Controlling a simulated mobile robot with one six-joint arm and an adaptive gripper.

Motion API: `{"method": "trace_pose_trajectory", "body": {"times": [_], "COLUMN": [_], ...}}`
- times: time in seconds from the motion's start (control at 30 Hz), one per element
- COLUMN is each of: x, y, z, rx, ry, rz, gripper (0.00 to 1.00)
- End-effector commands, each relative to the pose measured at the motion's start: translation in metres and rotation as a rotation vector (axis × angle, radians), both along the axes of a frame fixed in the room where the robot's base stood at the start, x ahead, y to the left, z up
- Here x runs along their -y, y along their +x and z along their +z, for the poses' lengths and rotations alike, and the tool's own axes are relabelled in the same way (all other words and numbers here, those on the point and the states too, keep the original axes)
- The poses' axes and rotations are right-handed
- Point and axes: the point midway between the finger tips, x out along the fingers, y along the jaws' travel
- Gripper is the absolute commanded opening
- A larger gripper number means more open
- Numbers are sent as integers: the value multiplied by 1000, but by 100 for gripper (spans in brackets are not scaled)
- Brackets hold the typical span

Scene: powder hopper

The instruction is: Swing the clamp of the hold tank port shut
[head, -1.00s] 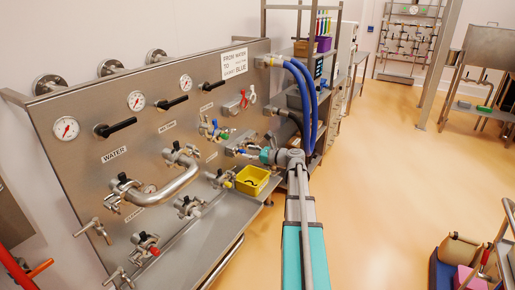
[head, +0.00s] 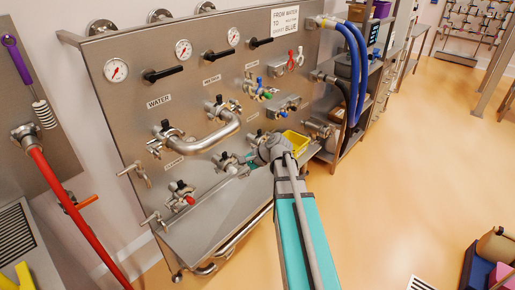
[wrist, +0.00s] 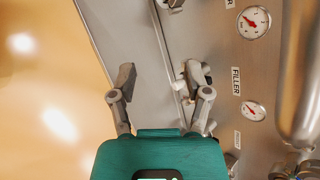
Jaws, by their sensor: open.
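The steel panel (head: 110,85) carries several clamped ports. Two upper ones are joined by a bent steel pipe (head: 205,140). Below are a port with a black knob (head: 226,160) and a port with a red part (head: 181,190). I cannot read which is the hold tank port. My gripper (wrist: 161,82) is open, with nothing seen between its fingers. In the wrist view, a port fitting with a dark knob (wrist: 195,78) sits close by the right finger; contact cannot be told. In the head view my arm hides most of the gripper, at the panel's lower right.
A steel shelf (head: 205,232) juts out below the panel. A yellow bin (head: 294,142) stands by my arm. Blue hoses (head: 355,70) hang at the right, a red hose (head: 70,205) at the left.

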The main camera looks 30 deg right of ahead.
Motion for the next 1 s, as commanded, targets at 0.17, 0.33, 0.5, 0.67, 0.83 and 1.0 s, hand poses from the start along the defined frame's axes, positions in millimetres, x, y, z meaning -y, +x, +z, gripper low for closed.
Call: {"method": "trace_pose_trajectory", "body": {"times": [0.17,0.33,0.5,0.67,0.83,1.0], "x": [-51,-84,-106,-117,-123,-124], "y": [-35,-68,-102,-125,-139,-142], "z": [-41,-71,-94,-107,-112,-112], "rx": [3,4,-2,-13,-22,-27], "ry": [-245,-461,-653,-790,-870,-893], "rz": [275,544,819,1030,1163,1204], "gripper": [63,63,63,63,63,63]}}
